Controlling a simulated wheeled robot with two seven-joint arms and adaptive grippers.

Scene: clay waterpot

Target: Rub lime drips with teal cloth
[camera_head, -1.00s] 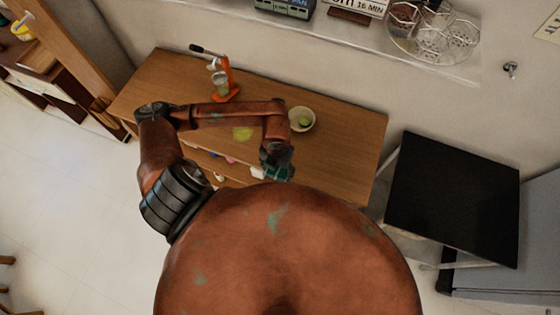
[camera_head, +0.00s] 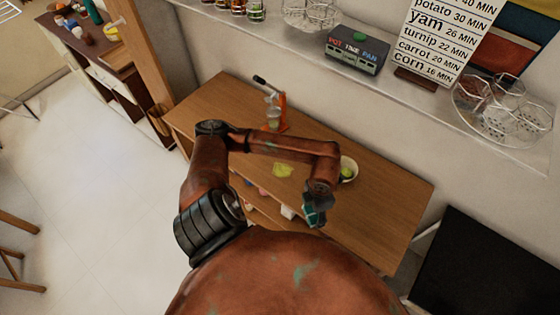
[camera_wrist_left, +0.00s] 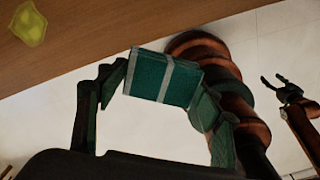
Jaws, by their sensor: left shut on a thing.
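The lime drips (camera_head: 283,170) are a yellow-green patch on the wooden counter (camera_head: 385,205). They also show at the top left of the wrist view (camera_wrist_left: 29,24). My left gripper (camera_head: 317,203) is at the counter's front edge, right of the drips and apart from them. It is shut on the teal cloth (camera_wrist_left: 163,77), a folded pad with pale stripes held between the fingers. The cloth is small and partly hidden in the head view. My right gripper (camera_wrist_left: 277,88) shows at the right of the wrist view, fingers apart and empty; it is out of the head view.
A bowl (camera_head: 353,163) with something green in it stands behind my left gripper. An orange juicer (camera_head: 282,112) stands at the counter's back. Open shelving below the counter holds small items. A wall shelf (camera_head: 400,85) runs above. The counter's right part is clear.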

